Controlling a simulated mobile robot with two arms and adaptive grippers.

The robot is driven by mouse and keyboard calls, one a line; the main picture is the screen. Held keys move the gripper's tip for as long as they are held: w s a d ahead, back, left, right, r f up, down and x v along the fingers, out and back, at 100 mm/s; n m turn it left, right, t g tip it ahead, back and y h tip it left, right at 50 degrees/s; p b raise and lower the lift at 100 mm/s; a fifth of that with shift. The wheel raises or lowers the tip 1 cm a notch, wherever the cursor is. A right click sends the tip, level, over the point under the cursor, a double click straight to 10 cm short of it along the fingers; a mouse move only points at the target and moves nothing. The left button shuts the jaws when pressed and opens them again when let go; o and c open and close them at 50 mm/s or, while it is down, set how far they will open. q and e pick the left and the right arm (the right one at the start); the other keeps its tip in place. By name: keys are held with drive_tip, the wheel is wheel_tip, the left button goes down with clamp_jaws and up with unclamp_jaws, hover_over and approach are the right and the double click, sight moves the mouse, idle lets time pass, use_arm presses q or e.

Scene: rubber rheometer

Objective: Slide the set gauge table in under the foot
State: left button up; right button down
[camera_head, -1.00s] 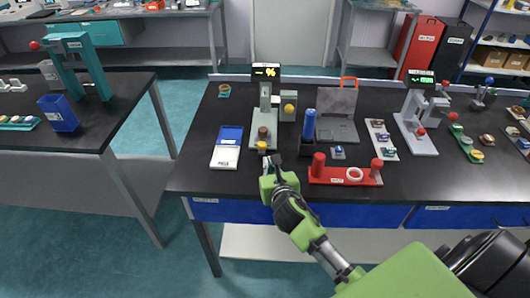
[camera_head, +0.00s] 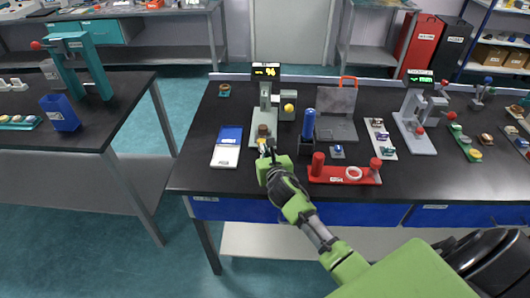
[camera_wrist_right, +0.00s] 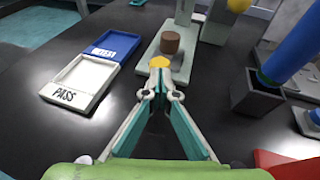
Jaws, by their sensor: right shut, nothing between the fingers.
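The gauge (camera_head: 265,100) stands on the black bench with a lit display on top. Its pale table carries a brown cylinder (camera_wrist_right: 171,42), with a yellow knob (camera_wrist_right: 159,62) at the near end. The brown cylinder also shows in the head view (camera_head: 263,130). The foot is not clearly visible in either view. My right gripper (camera_wrist_right: 160,94) is shut and empty, its fingertips just in front of the yellow knob. I cannot tell whether they touch it. In the head view my right gripper (camera_head: 267,148) partly covers the knob. My left gripper is not in view.
Left of the gauge lies a blue and white PASS tray (camera_head: 226,147). To the right stand a blue cylinder in a dark holder (camera_head: 308,128) and a red stand (camera_head: 340,175) with a white ring. Bare bench lies left of the tray.

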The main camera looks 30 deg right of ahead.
sight(267, 134)
drive_tip(key=w+d, duration=0.1)
drive_tip(key=w, duration=0.1)
drive_tip(key=w+d+b, duration=0.1)
drive_tip(key=w+d, duration=0.1)
drive_tip(key=w, duration=0.1)
drive_tip(key=w+d, duration=0.2)
drive_tip(key=w, duration=0.1)
drive_tip(key=shift+w+d, duration=0.15)
drive_tip(key=shift+w, duration=0.05)
drive_tip(key=shift+w+d, duration=0.1)
drive_tip(key=shift+d, duration=0.05)
drive_tip(key=shift+r, duration=0.25)
